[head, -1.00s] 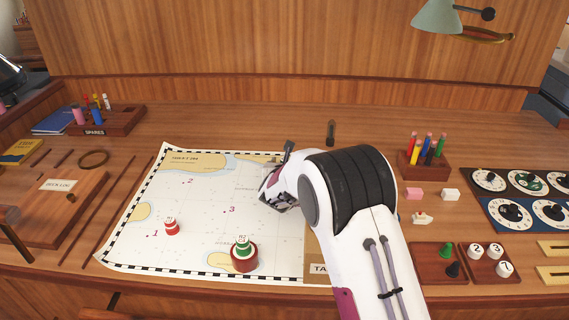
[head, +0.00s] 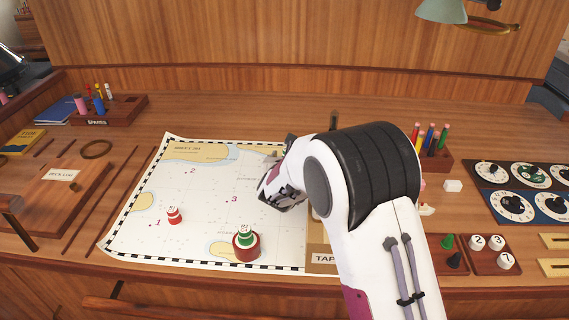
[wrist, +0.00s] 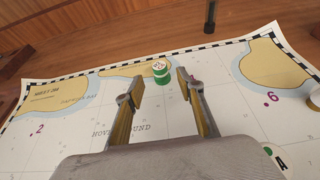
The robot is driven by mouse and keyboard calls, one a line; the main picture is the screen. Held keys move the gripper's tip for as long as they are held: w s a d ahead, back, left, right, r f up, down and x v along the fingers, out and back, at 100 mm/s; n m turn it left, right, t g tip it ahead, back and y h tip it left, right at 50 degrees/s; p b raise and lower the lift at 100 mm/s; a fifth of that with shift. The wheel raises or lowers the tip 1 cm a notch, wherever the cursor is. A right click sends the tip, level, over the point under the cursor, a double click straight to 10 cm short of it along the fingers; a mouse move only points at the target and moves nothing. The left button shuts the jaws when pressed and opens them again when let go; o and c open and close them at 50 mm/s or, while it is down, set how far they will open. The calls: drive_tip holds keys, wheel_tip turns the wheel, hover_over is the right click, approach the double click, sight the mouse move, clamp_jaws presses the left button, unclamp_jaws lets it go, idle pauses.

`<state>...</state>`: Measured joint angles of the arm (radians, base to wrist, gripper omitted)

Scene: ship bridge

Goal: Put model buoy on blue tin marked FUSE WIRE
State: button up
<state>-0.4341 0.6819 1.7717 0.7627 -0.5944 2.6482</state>
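A green model buoy with a white top (wrist: 161,72) stands on the chart near its far edge in the wrist view. My gripper (wrist: 159,82) is open, with one finger on each side of the line to this buoy; no contact shows. In the head view my gripper (head: 280,188) is over the chart's right half and hides that spot. Another green-and-white buoy (head: 245,232) sits on a dark red tin (head: 246,248). A small red-and-white buoy (head: 174,215) stands at the chart's left. I cannot make out a blue tin marked FUSE WIRE; my arm covers part of the desk.
The chart (head: 195,245) covers the middle desk. A cardboard box marked TAP... (head: 322,259) lies beside my arm. A pen block (head: 436,158), a white block (head: 453,186), trays and dials (head: 512,207) fill the right. A deck log board (head: 62,190) lies left.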

drive_tip(key=shift+v, duration=3.2)
drive_tip(key=shift+o, duration=0.4)
drive_tip(key=shift+n, duration=0.3)
drive_tip(key=n, duration=0.4)
drive_tip(key=shift+w+f+n, duration=0.1)
drive_tip(key=shift+w+n, duration=0.2)
drive_tip(key=shift+n, duration=0.1)
drive_tip(key=n, duration=0.5)
drive_tip(key=shift+w+f, duration=0.1)
drive_tip(key=shift+w, duration=0.2)
drive_tip(key=n, duration=0.5)
drive_tip(key=shift+w+f, duration=0.1)
drive_tip(key=shift+w, duration=0.2)
drive_tip(key=n, duration=0.6)
drive_tip(key=shift+w+f, duration=0.15)
drive_tip(key=shift+w, duration=0.15)
drive_tip(key=n, duration=0.3)
drive_tip(key=shift+w+f+n, duration=0.1)
drive_tip(key=shift+w+n, duration=0.15)
drive_tip(key=shift+n, duration=0.15)
drive_tip(key=n, duration=0.4)
drive_tip(key=shift+w+f, duration=0.1)
drive_tip(key=shift+w, duration=0.1)
drive_tip(key=n, duration=0.6)
drive_tip(key=shift+w+f+n, duration=0.15)
drive_tip(key=shift+w+n, duration=0.2)
drive_tip(key=shift+n, duration=0.05)
